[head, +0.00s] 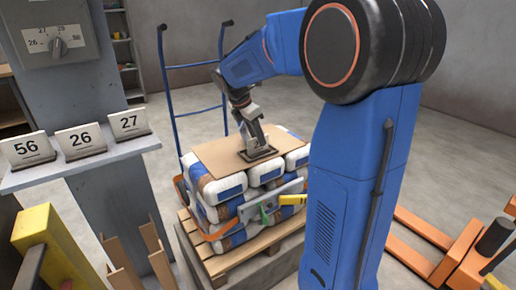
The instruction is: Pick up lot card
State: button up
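Three white number cards stand in a row on the grey shelf (100,157) at the left: card 56 (27,149), card 26 (82,141) and card 27 (129,124). I cannot tell from the picture which is the lot card. My gripper (258,154) points down, far to the right of the cards. It is low over the brown cardboard sheet (215,157) on top of the stacked bags. A small dark flat piece shows at its fingertips. I cannot tell whether that is part of the gripper or a thing it touches, nor whether the fingers are open.
White and blue bags (222,190) are stacked on a wooden pallet (255,245). A grey dial box (55,33) sits on the column above the shelf. A blue hand truck (165,80) stands behind. An orange pallet truck (440,255) is at the right.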

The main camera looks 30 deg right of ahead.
jog(key=shift+d+f, duration=0.2)
jog(key=shift+f, duration=0.25)
jog(key=shift+f, duration=0.25)
dwell(0.4)
grip_shut()
